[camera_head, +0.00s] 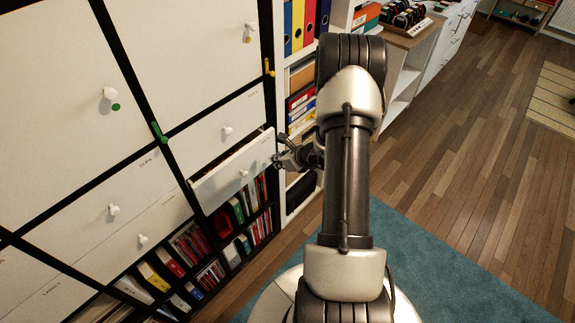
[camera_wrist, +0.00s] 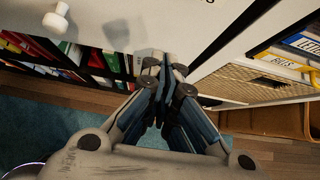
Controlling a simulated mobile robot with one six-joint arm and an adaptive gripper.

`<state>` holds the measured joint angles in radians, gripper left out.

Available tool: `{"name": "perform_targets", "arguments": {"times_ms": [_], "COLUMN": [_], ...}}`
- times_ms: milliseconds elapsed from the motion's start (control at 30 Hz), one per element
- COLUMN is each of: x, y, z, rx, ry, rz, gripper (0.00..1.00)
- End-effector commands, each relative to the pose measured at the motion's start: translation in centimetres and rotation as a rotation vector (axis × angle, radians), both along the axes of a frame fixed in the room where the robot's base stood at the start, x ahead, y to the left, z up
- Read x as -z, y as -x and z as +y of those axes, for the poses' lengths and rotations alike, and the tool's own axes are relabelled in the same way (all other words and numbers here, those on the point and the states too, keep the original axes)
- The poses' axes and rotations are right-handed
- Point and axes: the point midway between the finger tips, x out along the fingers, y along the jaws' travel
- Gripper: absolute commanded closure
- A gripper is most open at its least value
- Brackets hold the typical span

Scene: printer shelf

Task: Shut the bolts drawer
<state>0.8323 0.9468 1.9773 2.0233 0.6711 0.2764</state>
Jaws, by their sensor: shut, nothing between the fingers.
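A white drawer front (camera_head: 232,172) with a round white knob (camera_head: 243,172) stands out a little from the cabinet; a dark gap shows above it. No readable label shows on it in the head view, so I cannot confirm that it is the bolts drawer. My gripper (camera_head: 279,161) is shut and empty at the right end of this front. In the wrist view the closed fingertips (camera_wrist: 164,62) are at the lower edge of a white front (camera_wrist: 120,22), with its knob (camera_wrist: 59,18) to the left. I cannot tell whether they touch it.
Other white drawers (camera_head: 118,192) and doors (camera_head: 55,80) look shut. Open shelves of books and binders (camera_head: 242,222) lie below. A white shelf unit (camera_head: 283,100) stands close on the right of the cabinet. Wooden floor (camera_head: 470,150) and a teal rug (camera_head: 450,265) are clear.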

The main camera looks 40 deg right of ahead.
Motion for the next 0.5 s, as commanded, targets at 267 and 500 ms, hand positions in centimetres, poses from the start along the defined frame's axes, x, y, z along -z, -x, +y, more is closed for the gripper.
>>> {"name": "perform_targets", "arguments": {"times_ms": [267,500], "x": [-0.1,-0.1], "y": [-2.2,-2.2], "z": [0.2,0.2], "rx": [0.0,0.001], "ry": [0.0,-0.001], "rz": [0.001,0.001], "gripper": [1.0,1.0]}}
